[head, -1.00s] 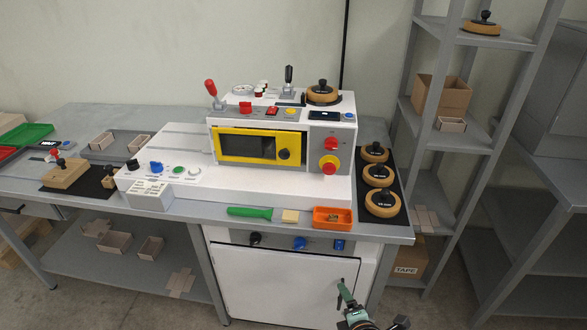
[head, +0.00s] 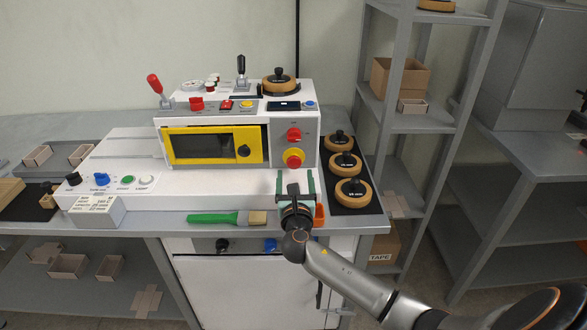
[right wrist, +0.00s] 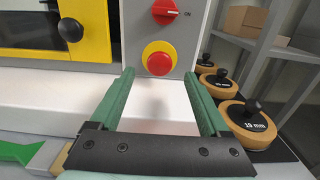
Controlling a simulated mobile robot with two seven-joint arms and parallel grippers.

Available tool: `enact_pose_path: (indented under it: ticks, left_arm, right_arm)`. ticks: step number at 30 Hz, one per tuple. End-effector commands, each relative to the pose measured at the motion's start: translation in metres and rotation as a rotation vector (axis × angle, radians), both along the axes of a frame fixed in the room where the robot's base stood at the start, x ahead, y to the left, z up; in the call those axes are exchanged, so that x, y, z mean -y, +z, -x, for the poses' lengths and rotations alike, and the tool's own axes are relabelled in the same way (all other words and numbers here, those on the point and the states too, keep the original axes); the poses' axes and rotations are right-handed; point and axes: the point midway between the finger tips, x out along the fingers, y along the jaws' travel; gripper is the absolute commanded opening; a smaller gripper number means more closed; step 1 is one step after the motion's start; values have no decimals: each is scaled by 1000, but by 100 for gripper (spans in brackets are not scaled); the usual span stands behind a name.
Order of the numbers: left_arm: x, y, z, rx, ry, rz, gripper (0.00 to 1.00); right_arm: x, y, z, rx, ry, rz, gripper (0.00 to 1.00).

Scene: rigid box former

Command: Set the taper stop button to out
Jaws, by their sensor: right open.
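A red mushroom button on a yellow collar (head: 293,158), which looks like the taper stop button, sits low on the grey panel at the machine's right front. It also shows in the right wrist view (right wrist: 158,60); whether it is pressed in or out I cannot tell. My right gripper (head: 295,176) is open and empty, in front of and below the button, apart from it. In the right wrist view its green fingers (right wrist: 159,78) point toward the panel, and the button shows between and beyond their tips. My left gripper is not in view.
A red rotary knob (head: 293,134) sits just above the button. A yellow-framed window with a black knob (head: 243,151) is to the left. Tape rolls (head: 352,192) stand on a black mat at the right.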

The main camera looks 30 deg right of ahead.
Motion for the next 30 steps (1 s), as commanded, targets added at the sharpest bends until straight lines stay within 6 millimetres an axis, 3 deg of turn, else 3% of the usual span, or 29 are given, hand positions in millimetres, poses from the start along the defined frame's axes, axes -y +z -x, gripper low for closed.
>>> enact_pose_path:
  ticks: [3, 9, 21, 30]
  left_arm:
    - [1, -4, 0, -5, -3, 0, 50]
    - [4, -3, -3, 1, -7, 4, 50]
    - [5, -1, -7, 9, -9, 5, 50]
    - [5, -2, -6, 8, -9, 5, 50]
  right_arm:
    - [12, -1, -19, 1, -2, 0, 80]
    - [23, -1, -36, 0, -1, -2, 80]
    - [25, 0, -41, 1, 1, -3, 80]
    - [25, 0, -41, 0, 1, -2, 46]
